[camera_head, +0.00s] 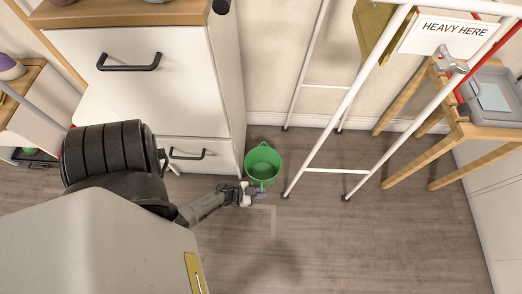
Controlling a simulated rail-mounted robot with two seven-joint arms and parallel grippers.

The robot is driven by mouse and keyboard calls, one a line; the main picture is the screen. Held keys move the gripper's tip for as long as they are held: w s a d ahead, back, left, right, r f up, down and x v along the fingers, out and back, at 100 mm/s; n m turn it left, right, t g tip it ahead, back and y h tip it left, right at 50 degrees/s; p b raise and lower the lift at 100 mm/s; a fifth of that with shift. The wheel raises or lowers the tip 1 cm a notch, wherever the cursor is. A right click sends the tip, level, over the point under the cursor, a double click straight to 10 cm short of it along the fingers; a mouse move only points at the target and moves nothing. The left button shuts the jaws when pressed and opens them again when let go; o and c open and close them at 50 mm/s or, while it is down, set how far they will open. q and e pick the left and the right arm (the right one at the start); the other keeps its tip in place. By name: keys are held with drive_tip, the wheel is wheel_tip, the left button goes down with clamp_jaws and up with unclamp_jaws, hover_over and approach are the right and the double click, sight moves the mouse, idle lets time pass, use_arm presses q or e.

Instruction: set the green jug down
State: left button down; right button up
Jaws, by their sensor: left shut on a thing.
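The green jug (263,165) is in the head view, a little left of the middle, with its open top facing up towards me. My left gripper (250,194) is shut at the jug's lower edge as seen from above, apparently on the jug's handle, which the fingers mostly hide. The view from above does not show whether the jug's base touches the floor. My right gripper is not in view.
A white drawer cabinet (150,85) with dark handles stands left of the jug. A white metal rack (322,170) with a "HEAVY HERE" sign (450,32) stands close on the right. A wooden table (462,128) bears a grey tray. The wood floor (350,240) in front is clear.

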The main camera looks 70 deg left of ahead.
use_arm(q)
drive_tip(key=shift+f+b, duration=2.1)
drive_tip(key=shift+f, duration=0.85)
drive_tip(key=shift+r, duration=0.1)
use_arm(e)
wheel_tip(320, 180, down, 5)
use_arm(q)
drive_tip(key=c, duration=1.2)
unclamp_jaws()
drive_tip(key=shift+o, duration=0.2)
drive_tip(key=p+v, duration=0.5)
drive_tip(key=v, duration=0.7)
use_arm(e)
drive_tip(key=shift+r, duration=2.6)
